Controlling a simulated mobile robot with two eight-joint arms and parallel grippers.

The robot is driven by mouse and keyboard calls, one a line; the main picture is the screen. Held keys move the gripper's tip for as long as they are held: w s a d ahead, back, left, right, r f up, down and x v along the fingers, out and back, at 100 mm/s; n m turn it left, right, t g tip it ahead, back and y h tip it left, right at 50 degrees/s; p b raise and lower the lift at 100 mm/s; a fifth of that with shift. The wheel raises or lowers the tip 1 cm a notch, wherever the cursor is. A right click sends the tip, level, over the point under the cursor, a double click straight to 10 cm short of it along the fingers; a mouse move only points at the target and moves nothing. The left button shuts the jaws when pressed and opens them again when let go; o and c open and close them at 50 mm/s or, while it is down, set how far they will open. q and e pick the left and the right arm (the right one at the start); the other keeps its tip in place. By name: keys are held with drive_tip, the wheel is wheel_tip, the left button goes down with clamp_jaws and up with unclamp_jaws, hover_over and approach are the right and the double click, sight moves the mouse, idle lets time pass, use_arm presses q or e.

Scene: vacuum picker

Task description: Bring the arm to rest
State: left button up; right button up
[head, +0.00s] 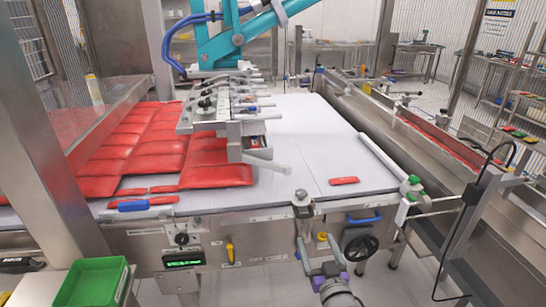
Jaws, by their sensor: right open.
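My right gripper (318,250) is at the lower middle of the head view, at the end of my grey arm with purple parts. It is in front of the near edge of the white conveyor table (300,150), beside the handwheel. Its fingers are apart, and I see nothing held between them. Whether it touches the machine front is hard to tell. My left gripper is not in view.
Red packets (215,175) cover the left of the table, and one single red packet (344,181) lies at the right. A teal picker arm (240,38) hangs above. A black handwheel (361,248) juts out at the front. A green crate (92,282) stands lower left.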

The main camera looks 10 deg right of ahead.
drive_tip(key=s+r+g+p, duration=0.1)
drive_tip(key=s+g+p, duration=1)
drive_tip(key=s, duration=1.3)
drive_tip(key=shift+s+a+g+h+p, duration=0.25)
drive_tip(key=shift+s+g+h+p, duration=0.1)
drive_tip(key=shift+g, duration=0.35)
drive_tip(key=shift+r, duration=0.1)
